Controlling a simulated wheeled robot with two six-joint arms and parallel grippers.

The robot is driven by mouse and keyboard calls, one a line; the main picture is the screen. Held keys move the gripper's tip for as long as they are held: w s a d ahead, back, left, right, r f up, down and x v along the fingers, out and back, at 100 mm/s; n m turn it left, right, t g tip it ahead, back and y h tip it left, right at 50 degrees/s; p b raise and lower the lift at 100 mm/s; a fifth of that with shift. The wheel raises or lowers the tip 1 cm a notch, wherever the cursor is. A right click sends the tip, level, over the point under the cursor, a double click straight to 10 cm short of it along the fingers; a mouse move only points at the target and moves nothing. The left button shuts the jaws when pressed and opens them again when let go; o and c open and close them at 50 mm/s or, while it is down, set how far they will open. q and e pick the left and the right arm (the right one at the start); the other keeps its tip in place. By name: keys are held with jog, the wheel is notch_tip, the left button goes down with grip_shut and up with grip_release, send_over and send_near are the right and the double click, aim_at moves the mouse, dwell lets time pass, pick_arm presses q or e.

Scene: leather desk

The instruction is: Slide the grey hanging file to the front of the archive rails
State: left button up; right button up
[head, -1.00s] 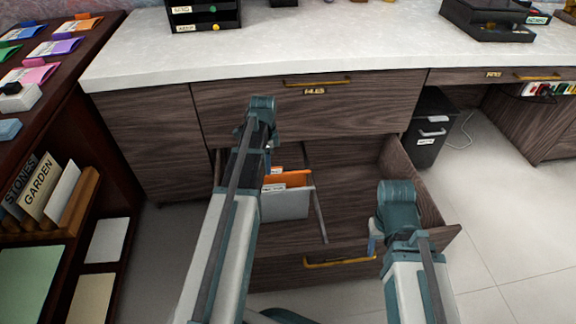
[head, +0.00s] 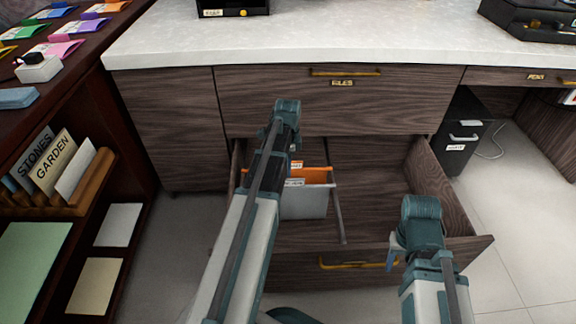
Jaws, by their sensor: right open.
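The grey hanging file (head: 304,203) hangs in the left part of the open drawer. An orange file (head: 318,175) with a white tab hangs just behind it. The thin archive rail (head: 336,208) runs front to back along their right side; the left rail is hidden by my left arm. My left gripper (head: 294,149) is over the drawer's back left, mostly hidden by its own arm, so its jaws do not show. My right gripper (head: 391,258) is open near the drawer's front right, apart from the files, and only partly seen.
The open drawer's front (head: 290,268) has a brass handle (head: 358,264). Its right half is empty. A closed drawer labelled FILES (head: 342,83) is above, under the pale desktop (head: 330,35). A dark shelf (head: 100,140) stands at left. A black cabinet (head: 462,130) stands at right.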

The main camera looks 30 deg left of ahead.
aim_at(288, 187)
pick_arm(q)
notch_tip(288, 187, down, 8)
jog(key=b, duration=0.7)
jog(key=shift+c, duration=0.2)
grip_shut()
dwell(1.0)
